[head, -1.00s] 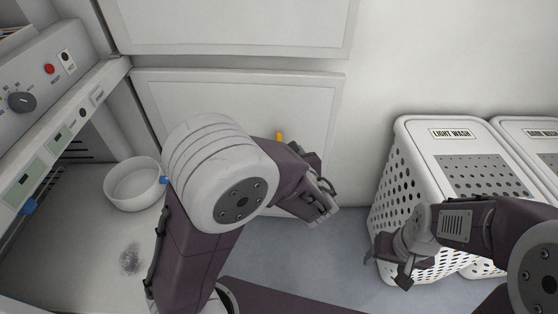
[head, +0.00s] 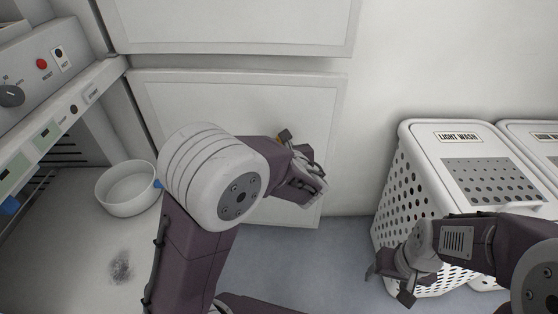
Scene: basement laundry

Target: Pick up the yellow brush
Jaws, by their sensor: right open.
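The yellow brush cannot be made out as a whole in the head view. A tiny yellow-orange sliver (head: 279,138) shows at the upper edge of my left wrist, against the white cabinet front; I cannot tell whether it is the brush, as my arm hides most of it. My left gripper (head: 312,182) is in front of the lower white panel, pointing away to the right; its fingers are partly hidden and their opening is unclear. My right gripper (head: 388,284) is open, low beside the light wash hamper, with nothing seen in it.
A white bowl (head: 128,190) stands on the pale surface at the left, with a dark smudge (head: 121,267) in front of it. A control panel (head: 45,75) is above. The white LIGHT WASH hamper (head: 462,135) stands at the right, another beside it. Grey floor (head: 335,245) between is clear.

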